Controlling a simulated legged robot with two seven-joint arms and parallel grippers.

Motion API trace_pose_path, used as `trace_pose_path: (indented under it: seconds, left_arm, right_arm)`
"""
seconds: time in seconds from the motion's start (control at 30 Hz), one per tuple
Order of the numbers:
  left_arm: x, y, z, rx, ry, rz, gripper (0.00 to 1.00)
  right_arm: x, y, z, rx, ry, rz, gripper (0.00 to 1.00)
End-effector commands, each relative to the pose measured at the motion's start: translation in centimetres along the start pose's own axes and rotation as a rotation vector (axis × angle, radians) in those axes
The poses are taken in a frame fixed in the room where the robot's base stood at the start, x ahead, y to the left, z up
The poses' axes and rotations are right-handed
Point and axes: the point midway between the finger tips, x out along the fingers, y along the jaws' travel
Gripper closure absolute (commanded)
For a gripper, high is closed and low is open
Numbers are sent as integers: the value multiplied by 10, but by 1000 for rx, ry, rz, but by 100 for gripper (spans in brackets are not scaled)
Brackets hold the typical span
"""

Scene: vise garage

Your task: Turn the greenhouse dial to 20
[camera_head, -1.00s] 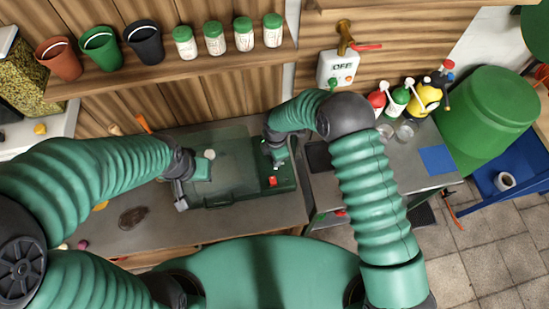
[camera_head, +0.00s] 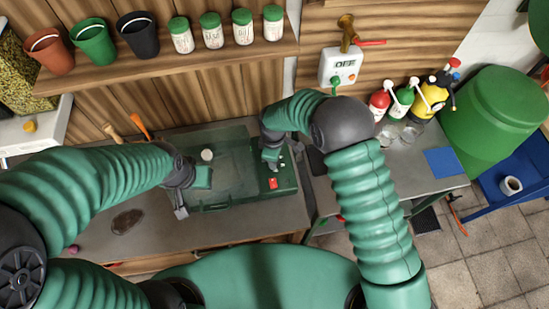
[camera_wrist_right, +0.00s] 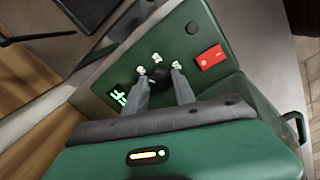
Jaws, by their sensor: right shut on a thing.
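The greenhouse (camera_head: 215,205) is a clear box on a dark green base on the bench. Its green control panel (camera_wrist_right: 205,30) has a red switch (camera_wrist_right: 210,57), also visible in the head view (camera_head: 272,183). The black dial (camera_wrist_right: 162,77) sits between the grey fingers of my right gripper (camera_wrist_right: 160,82), which is shut on it. Pale markings show around the dial. The lit green display (camera_wrist_right: 118,95) is partly hidden by a finger, so I cannot read it. My left gripper (camera_head: 184,203) is at the greenhouse's front left; its jaw gap is unclear.
A shelf (camera_head: 170,65) with pots and green-lidded jars runs above the bench. An OFF box (camera_head: 342,67) hangs on the wall. Spray bottles (camera_head: 403,98) and a blue cloth (camera_head: 441,161) are on the right table. A green barrel (camera_head: 496,110) stands beyond.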

Motion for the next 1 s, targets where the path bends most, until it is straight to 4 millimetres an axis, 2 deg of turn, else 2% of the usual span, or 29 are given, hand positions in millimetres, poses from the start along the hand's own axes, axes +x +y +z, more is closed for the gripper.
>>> trace_pose_path:
  seconds: [0.03, 0.47, 0.5, 0.63, 1.0]
  left_arm:
    - [0, 0, 0, 0, 0, 0, 65]
    - [0, 0, 0, 0, 0, 0, 65]
    - [0, 0, 0, 0, 0, 0, 65]
    - [0, 0, 0, 0, 0, 0, 65]
    - [2, 0, 0, 0, 0, 0, 65]
  right_arm:
    - [-4, 6, -4, 6, 11, 14, 100]
    - [-5, 6, -4, 16, 10, 14, 100]
    - [-5, 6, -4, 16, 10, 14, 66]
    - [-4, 5, -3, 16, 7, 11, 49]
    - [-5, 2, -1, 15, 3, 5, 47]
